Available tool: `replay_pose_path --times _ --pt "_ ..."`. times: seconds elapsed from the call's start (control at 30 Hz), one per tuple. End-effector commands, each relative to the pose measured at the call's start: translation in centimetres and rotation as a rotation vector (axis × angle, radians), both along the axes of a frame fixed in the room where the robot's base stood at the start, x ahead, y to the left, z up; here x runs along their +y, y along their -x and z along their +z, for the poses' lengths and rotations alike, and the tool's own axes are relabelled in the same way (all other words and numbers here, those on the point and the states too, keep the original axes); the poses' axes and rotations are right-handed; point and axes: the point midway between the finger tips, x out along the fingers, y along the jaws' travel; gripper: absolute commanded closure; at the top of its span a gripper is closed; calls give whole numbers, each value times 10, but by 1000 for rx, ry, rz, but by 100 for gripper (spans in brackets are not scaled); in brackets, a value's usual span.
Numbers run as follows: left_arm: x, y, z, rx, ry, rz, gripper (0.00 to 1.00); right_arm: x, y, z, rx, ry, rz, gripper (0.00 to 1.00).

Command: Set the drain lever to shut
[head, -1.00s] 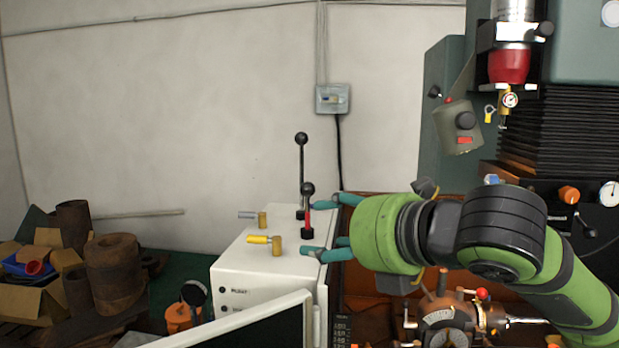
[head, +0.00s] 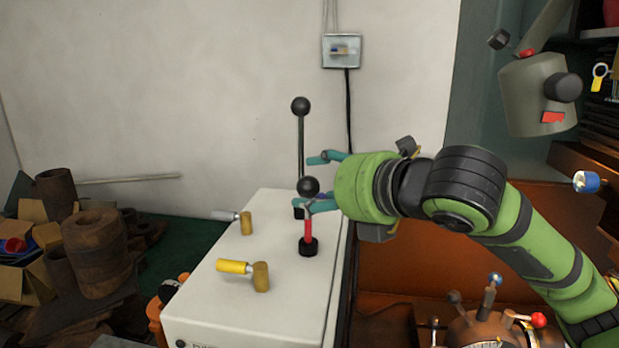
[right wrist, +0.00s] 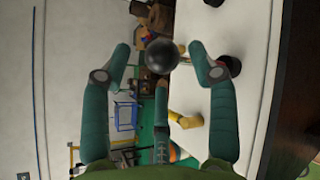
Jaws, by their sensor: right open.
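Two upright levers with black ball knobs stand on a white cabinet (head: 205,298). The nearer lever (head: 308,187) has a red shaft and black base; the farther one (head: 300,106) is taller with a dark shaft. Two small valves also sit there, one with a yellow handle (head: 235,267), one with a grey handle (head: 225,215). No readable label shows which is the drain lever. My right gripper (head: 318,182) is open beside the red-shafted lever. In the right wrist view a black knob (right wrist: 161,57) appears between its fingertips, with no clear contact. My left gripper is out of view.
A machine with a grey control box (head: 540,95) stands at the right. Rusty cylinders (head: 95,250) and cartons crowd the left. A switch box (head: 341,50) is on the wall. The space above the cabinet's left part is clear.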

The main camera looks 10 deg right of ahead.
Motion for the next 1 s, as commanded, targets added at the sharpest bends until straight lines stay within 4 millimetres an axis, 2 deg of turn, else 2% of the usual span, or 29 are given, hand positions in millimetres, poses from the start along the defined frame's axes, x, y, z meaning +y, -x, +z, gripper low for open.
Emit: replay_pose_path --times 0.2,0.53,0.57,0.6,0.67,0.7,0.87,1.0 --pt "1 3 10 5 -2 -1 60 10 -23 -8 2 0 1 40" --pt "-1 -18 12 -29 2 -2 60 12 -28 -11 0 2 0 40" --pt "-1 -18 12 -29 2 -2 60 12 -28 -11 0 2 0 44" --pt "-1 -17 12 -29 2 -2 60 12 -28 -11 0 2 0 60" --pt "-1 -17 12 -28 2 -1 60 12 -28 -11 0 2 0 84" --pt "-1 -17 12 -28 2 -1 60 12 -28 -11 0 2 0 100" --pt "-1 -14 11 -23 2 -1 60 12 -28 -10 -2 1 -2 100" --pt "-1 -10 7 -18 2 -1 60 11 -28 -23 0 2 -3 100"
